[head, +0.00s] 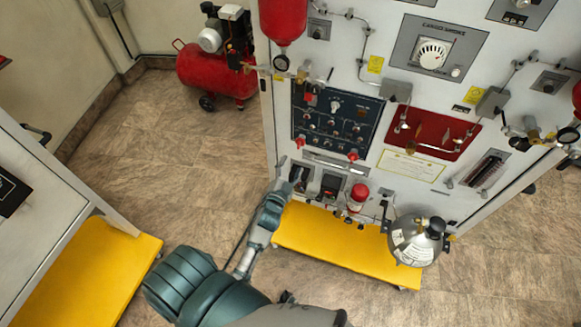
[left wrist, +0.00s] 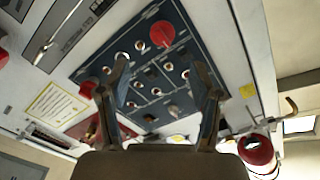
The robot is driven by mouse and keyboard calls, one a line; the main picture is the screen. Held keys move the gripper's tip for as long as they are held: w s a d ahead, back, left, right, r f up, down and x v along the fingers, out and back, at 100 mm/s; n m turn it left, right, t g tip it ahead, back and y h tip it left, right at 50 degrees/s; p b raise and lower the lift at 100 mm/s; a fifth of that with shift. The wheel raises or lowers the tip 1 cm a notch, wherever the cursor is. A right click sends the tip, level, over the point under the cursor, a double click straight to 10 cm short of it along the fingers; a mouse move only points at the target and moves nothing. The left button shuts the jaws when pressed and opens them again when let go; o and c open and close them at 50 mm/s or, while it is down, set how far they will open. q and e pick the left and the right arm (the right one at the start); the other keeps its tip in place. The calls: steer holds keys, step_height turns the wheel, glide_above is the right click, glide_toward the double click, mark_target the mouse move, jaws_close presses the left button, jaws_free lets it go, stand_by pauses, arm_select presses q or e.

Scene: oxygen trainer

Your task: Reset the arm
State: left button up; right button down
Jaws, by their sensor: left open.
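My left arm reaches up from the bottom of the head view to the white trainer panel (head: 350,85). My left gripper (head: 288,174) is at the panel's lower left edge, below the dark blue control panel (head: 335,122). In the left wrist view the gripper (left wrist: 163,82) has its two fingers apart with nothing held between them. Beyond them is the dark blue control panel (left wrist: 150,72) with its knobs and a red round knob (left wrist: 163,34). Whether a fingertip touches the panel is unclear. My right gripper is not in view.
A yellow base (head: 330,245) juts out below the panel, with a grey round tank (head: 415,242) at its right. A red compressor (head: 215,72) stands at the back. A white cabinet (head: 40,215) with a yellow base (head: 95,270) is at left. Tiled floor between is clear.

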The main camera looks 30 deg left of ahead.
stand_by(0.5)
arm_select(q)
steer(key=s+d+f+g+h, duration=0.1)
steer(key=s+d+f+g, duration=0.25)
steer(key=f, duration=0.85)
steer(key=s+d+f+n+g+h, duration=0.15)
steer(key=s+f, duration=0.35)
steer(key=f, duration=0.6)
steer(key=s+d+f+m+g+h, duration=0.1)
steer(key=s+d+f+g, duration=0.25)
steer(key=f, duration=0.85)
steer(key=s+f+g, duration=0.2)
steer(key=s+f, duration=0.4)
steer(key=s, duration=0.5)
steer(key=s+f+n+g, duration=0.1)
steer(key=s+f+g, duration=0.2)
steer(key=s, duration=0.9)
steer(key=s+f+n+g, duration=0.1)
steer(key=s+f+g, duration=0.2)
steer(key=s+f, duration=0.5)
steer(key=s, duration=0.3)
steer(key=shift+s+d+f, duration=0.15)
steer(key=shift+s+f, duration=0.15)
steer(key=shift+f, duration=0.1)
steer(key=shift+h, duration=0.25)
